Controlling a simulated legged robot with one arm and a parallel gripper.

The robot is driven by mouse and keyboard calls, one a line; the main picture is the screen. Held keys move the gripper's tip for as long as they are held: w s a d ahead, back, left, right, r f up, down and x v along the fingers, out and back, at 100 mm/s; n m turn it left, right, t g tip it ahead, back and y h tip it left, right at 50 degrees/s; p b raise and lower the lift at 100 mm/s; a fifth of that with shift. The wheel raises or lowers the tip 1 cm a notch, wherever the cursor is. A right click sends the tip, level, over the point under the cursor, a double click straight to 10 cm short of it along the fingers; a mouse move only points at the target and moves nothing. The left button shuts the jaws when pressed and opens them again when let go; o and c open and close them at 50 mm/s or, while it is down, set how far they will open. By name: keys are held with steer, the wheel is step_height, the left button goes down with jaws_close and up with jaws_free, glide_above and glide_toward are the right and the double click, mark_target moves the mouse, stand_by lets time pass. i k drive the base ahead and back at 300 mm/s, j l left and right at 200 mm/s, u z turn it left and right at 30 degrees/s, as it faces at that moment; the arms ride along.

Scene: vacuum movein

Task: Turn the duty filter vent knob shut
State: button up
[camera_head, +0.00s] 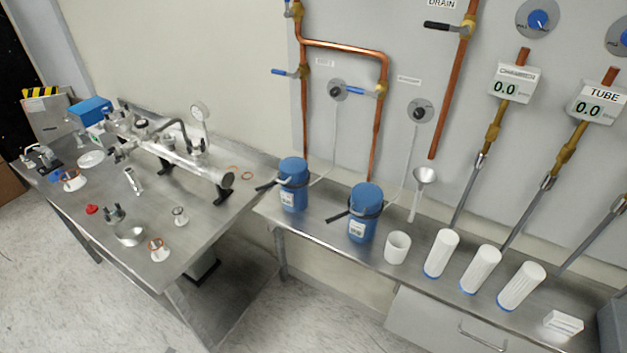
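Two round grey dials with dark centre knobs are on the wall panel, a left knob (338,90) and a right knob (420,111). Each has a small label near it, too small to read, so I cannot tell which is the duty filter vent knob or how either is turned. A thin line runs down from each towards a blue filter canister, the left canister (292,187) and the right canister (364,214), which stand on the steel shelf (325,231). My gripper is not in view.
Copper pipes (345,46) with blue-handled valves (284,72) surround the knobs. A funnel (425,176) and several white cylinders (441,253) are along the shelf. The floor (70,290) in front is clear.

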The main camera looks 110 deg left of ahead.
mark_target(335, 91)
steer(key=u, duration=3.5)
